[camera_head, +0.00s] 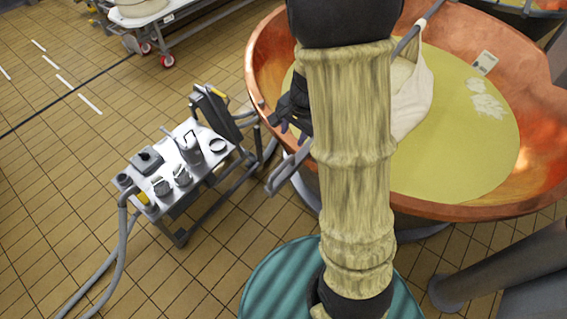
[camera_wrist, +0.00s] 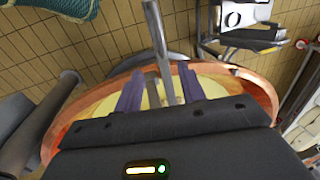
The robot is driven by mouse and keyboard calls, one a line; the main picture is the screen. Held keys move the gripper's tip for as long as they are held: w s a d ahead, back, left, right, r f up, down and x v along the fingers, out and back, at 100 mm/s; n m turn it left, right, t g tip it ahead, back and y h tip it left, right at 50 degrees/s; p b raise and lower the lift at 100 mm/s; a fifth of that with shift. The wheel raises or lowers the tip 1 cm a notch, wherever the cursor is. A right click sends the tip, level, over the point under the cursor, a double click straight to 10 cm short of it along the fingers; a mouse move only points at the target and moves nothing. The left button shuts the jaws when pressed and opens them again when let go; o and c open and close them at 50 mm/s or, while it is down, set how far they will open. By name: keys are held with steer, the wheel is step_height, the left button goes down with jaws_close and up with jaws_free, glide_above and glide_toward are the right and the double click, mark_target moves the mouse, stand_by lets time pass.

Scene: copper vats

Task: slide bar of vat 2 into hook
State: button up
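The copper vat (camera_head: 535,105) holds yellow liquid, and its rim also shows in the wrist view (camera_wrist: 262,95). A grey bar (camera_head: 408,40) crosses the vat with a white cloth (camera_head: 412,100) hanging from it. My arm hides its middle. A pale grey bar-like piece (camera_head: 285,175) sticks out past the near-left rim; I cannot tell whether it is the same bar. In the wrist view a grey bar (camera_wrist: 157,35) runs between the spread fingers of my gripper (camera_wrist: 160,90). The gripper is open; contact with the bar is unclear. I cannot make out the hook.
A steel table (camera_head: 205,165) with several tools and hoses stands left of the vat. A teal round object (camera_head: 265,285) is at the bottom, near my arm. A grey pipe (camera_head: 500,265) is at lower right. Tiled floor is free at far left.

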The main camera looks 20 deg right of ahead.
mark_target(283, 165)
stand_by(0.3)
steer(key=w+f, duration=0.1)
steer(key=f, duration=0.4)
steer(key=w+a+f+b, duration=0.1)
steer(key=f, duration=0.5)
steer(key=w+a+f+b, duration=0.1)
steer(key=f, duration=0.5)
steer(key=shift+s, duration=0.15)
jaws_close()
